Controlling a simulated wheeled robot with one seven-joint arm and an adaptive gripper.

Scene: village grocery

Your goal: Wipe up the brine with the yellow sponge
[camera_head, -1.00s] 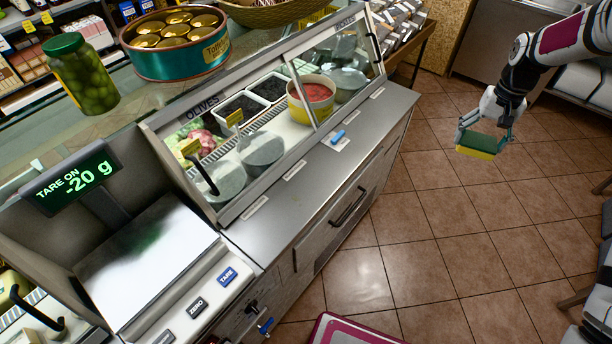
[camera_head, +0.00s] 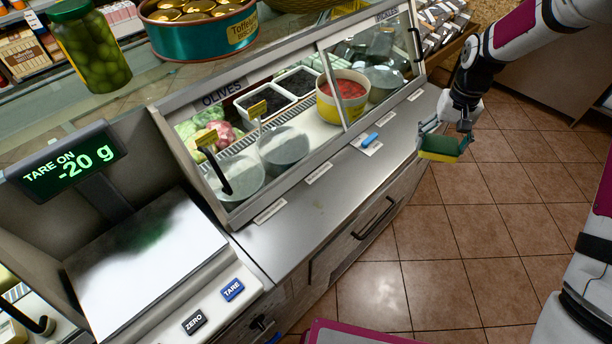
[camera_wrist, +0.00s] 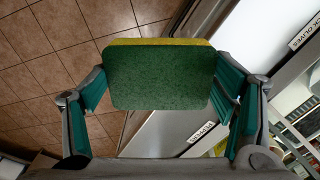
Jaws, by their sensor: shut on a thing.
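My gripper (camera_head: 441,140) is shut on the sponge (camera_head: 440,147), which has a green scouring side and a yellow side. In the head view it hangs just off the right edge of the steel counter, above the floor. In the wrist view the sponge's green face (camera_wrist: 158,78) fills the space between the two fingers, with a yellow strip along its upper edge. A wet, greenish patch (camera_head: 150,236) lies on the steel plate of the weighing scale (camera_head: 140,270) at lower left.
The glass olive case (camera_head: 300,110) stands behind the steel counter ledge (camera_head: 340,185). A jar of olives (camera_head: 90,45) and a teal tin (camera_head: 200,38) stand on the glass top. Open tiled floor lies right.

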